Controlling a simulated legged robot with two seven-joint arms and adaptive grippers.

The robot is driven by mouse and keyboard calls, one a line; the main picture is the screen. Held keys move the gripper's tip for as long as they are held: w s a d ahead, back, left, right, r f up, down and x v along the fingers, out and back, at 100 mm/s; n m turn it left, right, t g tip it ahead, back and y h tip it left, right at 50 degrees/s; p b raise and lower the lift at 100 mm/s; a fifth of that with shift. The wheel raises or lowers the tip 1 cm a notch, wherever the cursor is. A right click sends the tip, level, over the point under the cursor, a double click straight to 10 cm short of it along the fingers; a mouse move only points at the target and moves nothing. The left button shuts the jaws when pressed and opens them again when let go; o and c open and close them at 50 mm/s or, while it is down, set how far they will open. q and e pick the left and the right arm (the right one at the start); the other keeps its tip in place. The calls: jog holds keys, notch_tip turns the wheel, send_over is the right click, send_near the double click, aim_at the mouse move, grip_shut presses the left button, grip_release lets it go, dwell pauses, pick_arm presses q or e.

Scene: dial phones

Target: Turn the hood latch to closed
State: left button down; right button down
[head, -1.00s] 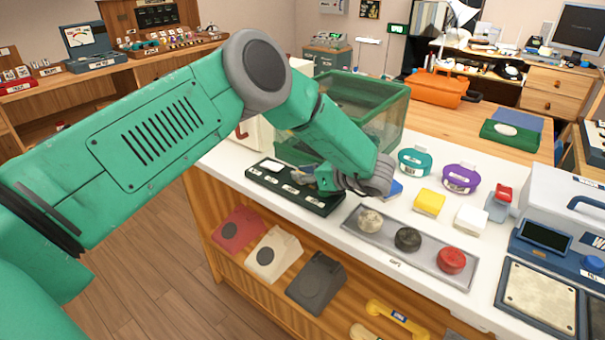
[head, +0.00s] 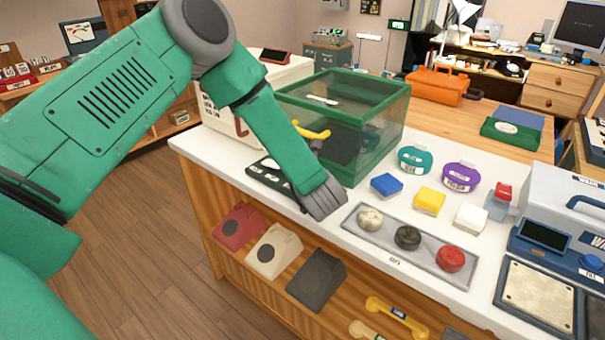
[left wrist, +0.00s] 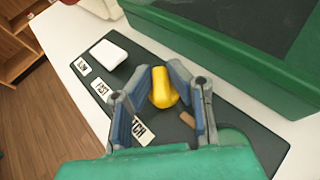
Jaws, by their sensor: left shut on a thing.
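The hood (head: 375,150) is a clear green-framed box on the white counter, and its green edge shows in the left wrist view (left wrist: 200,50). A dark panel (head: 268,178) lies in front of it, with a label ending in "TCH" (left wrist: 143,131). In the left wrist view my left gripper (left wrist: 162,76) is shut on a yellow knob (left wrist: 161,90), the latch, standing over this panel. My right gripper is not in view.
A white knob (left wrist: 108,54) sits on the panel beside "SLOW" and "FAST" labels. A grey tray (head: 388,238) with three round pieces lies to the right. Blue (head: 386,185), yellow (head: 429,201) and white blocks stand behind it. A white case (head: 262,90) stands left of the hood.

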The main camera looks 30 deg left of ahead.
pick_arm(q)
jog(key=m+t+h+b, duration=0.1)
jog(key=m+h, duration=0.1)
jog(key=m+t+h+b, duration=0.2)
jog(key=m+h, duration=0.1)
jog(key=shift+s+f+m+h, duration=0.15)
jog(key=shift+f+m+h, duration=0.1)
jog(key=shift+m+h, duration=0.05)
jog(key=shift+m+t+h+b, duration=0.4)
jog(key=shift+m+h+b, duration=1.2)
jog(key=shift+m+h, duration=0.7)
jog(key=shift+h, duration=0.4)
jog(key=c, duration=1.6)
grip_release()
jog(key=shift+o, duration=0.3)
jog(key=shift+a+r, duration=0.1)
